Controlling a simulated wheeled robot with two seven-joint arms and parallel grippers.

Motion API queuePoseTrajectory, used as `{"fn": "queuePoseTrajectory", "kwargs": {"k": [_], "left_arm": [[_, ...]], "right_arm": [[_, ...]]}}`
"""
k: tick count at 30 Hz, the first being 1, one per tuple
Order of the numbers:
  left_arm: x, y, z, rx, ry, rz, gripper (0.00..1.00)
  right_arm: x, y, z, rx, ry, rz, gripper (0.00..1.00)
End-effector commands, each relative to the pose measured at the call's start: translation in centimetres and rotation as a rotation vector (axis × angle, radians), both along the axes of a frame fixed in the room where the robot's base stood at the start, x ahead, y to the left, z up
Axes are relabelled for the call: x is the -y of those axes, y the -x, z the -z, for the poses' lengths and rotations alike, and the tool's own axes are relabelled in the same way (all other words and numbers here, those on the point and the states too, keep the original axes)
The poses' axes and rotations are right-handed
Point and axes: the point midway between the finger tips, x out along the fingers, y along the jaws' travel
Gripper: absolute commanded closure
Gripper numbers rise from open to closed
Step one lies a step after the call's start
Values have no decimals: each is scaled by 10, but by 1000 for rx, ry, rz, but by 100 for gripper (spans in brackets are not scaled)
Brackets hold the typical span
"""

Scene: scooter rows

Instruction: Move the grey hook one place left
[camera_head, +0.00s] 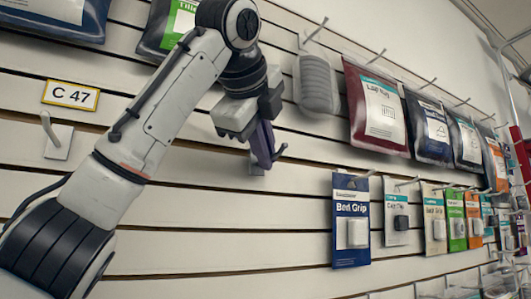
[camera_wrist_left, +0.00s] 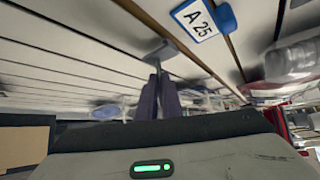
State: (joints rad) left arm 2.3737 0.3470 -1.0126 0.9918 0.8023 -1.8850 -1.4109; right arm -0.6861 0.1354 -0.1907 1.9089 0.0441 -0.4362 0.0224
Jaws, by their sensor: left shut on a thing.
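My left gripper (camera_head: 264,158) reaches in from the left to the slatted wall, its purple fingers shut on a grey hook (camera_head: 281,151). The hook's tip shows just right of the fingers and part of its back plate (camera_head: 257,168) just below them. In the left wrist view the fingers (camera_wrist_left: 158,84) close at a grey piece of the hook (camera_wrist_left: 165,50) near the wall. The fingers hide much of the hook, and I cannot tell whether its plate touches the wall. My right gripper is not in view.
Another bare hook on a pale plate (camera_head: 58,140) sits at left under a yellow-edged C 47 label (camera_head: 70,95). Bare slats lie between the two hooks. A blue Bed Grip pack (camera_head: 350,200) hangs at lower right, a grey ribbed pack (camera_head: 316,82) above. The wrist view shows an A 25 label (camera_wrist_left: 195,20).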

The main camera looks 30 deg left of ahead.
Motion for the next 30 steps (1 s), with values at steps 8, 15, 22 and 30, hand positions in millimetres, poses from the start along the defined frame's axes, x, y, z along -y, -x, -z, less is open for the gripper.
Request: {"fn": "queuePoseTrajectory", "kwargs": {"k": [8, 15, 22, 30], "left_arm": [[0, 0, 0, 0, -1, 0, 100], [2, 1, 0, 1, -1, 1, 100], [7, 3, -1, 2, -1, 1, 100], [12, 7, -1, 0, -1, 0, 100]], "right_arm": [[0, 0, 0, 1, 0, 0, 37], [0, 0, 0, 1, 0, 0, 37], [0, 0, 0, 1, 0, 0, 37], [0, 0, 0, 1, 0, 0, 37]]}}
